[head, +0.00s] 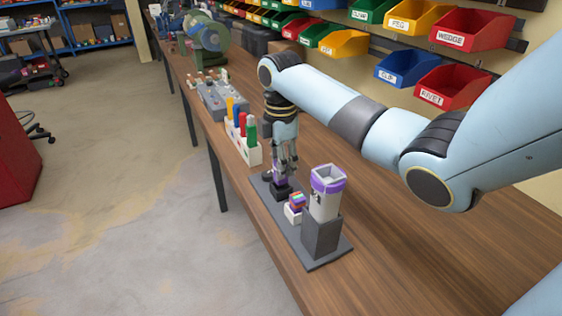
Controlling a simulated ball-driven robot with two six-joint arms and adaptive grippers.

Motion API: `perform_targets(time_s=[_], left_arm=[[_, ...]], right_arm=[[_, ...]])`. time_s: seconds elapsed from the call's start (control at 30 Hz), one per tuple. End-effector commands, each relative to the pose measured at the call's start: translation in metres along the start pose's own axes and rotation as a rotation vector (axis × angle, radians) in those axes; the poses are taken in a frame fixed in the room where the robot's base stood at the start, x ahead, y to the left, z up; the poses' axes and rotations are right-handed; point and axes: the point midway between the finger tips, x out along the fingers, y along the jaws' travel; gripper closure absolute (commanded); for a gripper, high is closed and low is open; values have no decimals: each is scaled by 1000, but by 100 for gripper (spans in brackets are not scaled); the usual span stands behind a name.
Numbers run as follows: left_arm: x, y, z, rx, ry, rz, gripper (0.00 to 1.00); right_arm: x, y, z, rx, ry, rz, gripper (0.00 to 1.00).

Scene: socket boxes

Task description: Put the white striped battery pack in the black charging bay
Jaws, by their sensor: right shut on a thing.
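My right gripper (284,165) points down at the far end of a dark grey base plate (315,262). It is shut on a small piece, seemingly the white striped battery pack (278,180); only a purple and pale bit shows between the fingers. A black charging bay (281,193) is directly below the fingers. I cannot tell whether the pack is inside the bay or just above it. My left gripper is out of view.
On the plate's near end a grey block (321,238) holds a tall white, purple-banded piece (325,197). Between it and the bay is a small white holder (293,216) with a multicoloured cube (297,201). A white rack (243,142) with coloured pieces stands behind. The table's right side is clear.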

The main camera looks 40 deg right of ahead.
Motion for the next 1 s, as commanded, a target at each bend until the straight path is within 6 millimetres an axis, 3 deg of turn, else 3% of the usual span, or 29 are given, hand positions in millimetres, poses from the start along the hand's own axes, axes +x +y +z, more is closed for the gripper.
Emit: perform_targets(time_s=[0.47,1.0], left_arm=[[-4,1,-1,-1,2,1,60],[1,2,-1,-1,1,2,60]], right_arm=[[2,0,0,0,0,-1,97],[17,0,0,-1,0,-1,97]])
